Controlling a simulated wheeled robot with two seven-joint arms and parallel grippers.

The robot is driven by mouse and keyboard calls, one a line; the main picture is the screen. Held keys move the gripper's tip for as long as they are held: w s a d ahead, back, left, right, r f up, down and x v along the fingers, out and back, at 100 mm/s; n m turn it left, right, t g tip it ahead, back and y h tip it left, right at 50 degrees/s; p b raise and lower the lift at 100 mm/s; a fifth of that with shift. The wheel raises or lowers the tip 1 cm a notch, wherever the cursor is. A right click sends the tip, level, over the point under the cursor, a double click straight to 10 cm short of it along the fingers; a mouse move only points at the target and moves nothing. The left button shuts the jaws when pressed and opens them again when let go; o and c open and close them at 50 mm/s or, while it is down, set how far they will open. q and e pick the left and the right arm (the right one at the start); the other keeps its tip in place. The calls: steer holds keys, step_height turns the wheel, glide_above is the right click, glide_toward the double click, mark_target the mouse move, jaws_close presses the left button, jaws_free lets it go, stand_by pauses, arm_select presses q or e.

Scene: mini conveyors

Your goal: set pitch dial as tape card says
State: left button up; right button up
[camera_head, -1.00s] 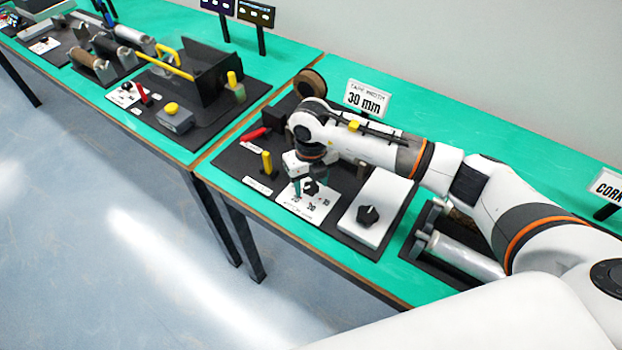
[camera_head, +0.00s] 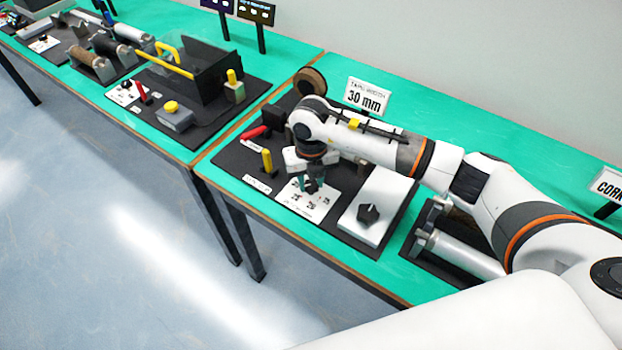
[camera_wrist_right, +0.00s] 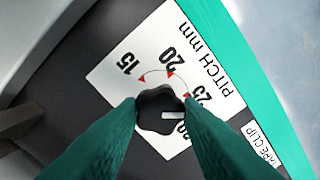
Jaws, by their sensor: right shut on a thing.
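The pitch dial's white plate (camera_head: 322,205) lies on a dark base panel on the green bench. Its black knob (camera_wrist_right: 160,108) is between the green fingertips of my right gripper (camera_wrist_right: 160,104), which is shut on it; the gripper (camera_head: 312,186) also shows from above. The plate reads "PITCH mm" with 15, 20, 25 and a partly hidden 30. The knob's white pointer (camera_wrist_right: 173,115) points right in the wrist view, toward the side of 25 and 30; the exact mark is unclear. The tape card (camera_head: 367,97) behind my arm reads "30 mm". My left gripper is out of view.
A white box with a black knob (camera_head: 368,214) stands right of the dial. A yellow lever (camera_head: 267,160) and a red handle (camera_head: 254,132) stand to the left. A metal roller (camera_head: 458,252) lies farther right.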

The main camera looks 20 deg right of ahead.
mark_target(311, 184)
steer(key=m, duration=0.9)
steer(key=shift+r+m, duration=0.1)
steer(key=shift+m, duration=0.3)
stand_by(0.4)
steer(key=o, duration=1)
steer(key=shift+c, duration=0.2)
step_height(311, 184, up, 12)
steer(key=b, duration=0.2)
